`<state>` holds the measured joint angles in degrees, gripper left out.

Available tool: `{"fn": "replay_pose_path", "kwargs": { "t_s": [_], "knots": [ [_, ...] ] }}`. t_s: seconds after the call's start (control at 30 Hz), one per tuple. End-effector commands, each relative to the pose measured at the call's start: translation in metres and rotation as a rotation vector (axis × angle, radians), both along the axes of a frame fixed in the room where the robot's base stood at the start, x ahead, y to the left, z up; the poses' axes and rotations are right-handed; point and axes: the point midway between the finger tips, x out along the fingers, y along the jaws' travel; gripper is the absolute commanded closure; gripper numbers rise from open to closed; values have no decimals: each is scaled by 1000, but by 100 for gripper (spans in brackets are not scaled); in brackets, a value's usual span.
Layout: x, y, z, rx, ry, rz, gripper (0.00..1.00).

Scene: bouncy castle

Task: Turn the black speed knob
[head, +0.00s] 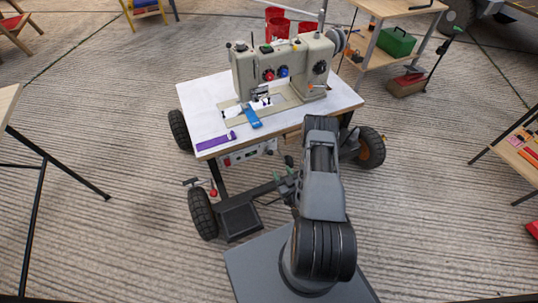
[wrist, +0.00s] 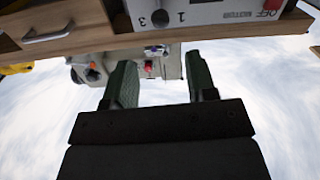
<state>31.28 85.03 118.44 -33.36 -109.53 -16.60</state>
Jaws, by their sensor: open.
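The black speed knob (wrist: 160,18) is on the pale control box (wrist: 205,14) at the top of the wrist view, which looks upside down. Numbers 1 and 3 are printed beside the knob. In the head view the control box (head: 250,154) hangs under the front edge of the sewing table; I cannot make out the knob there. My gripper (wrist: 161,80) is open and empty, with its two green fingers spread apart. The knob lies beyond the fingertips, apart from them. In the head view my arm partly hides my gripper (head: 284,170), which is low in front of the table.
A sewing machine (head: 285,65) with red, blue and black knobs stands on the white-topped table (head: 205,95). A red switch (wrist: 272,5) sits on the control box. A drawer handle (wrist: 48,33) is nearby. The table's wheels (head: 203,213) flank the space below.

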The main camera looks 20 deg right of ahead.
Motion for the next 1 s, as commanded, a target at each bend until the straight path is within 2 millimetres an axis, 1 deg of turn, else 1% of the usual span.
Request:
{"fn": "replay_pose_path", "kwargs": {
  "t_s": [0.07,0.17,0.4,0.6,0.8,1.0],
  "knots": [
    [7,1,-3,2,-9,1,48],
    [22,1,-2,1,-14,2,48],
    [70,1,-3,0,-12,1,48],
    [103,0,-2,2,-12,0,48],
    [123,0,-2,4,-9,-1,48],
    [132,0,-1,4,-8,-2,48]
  ]
}}
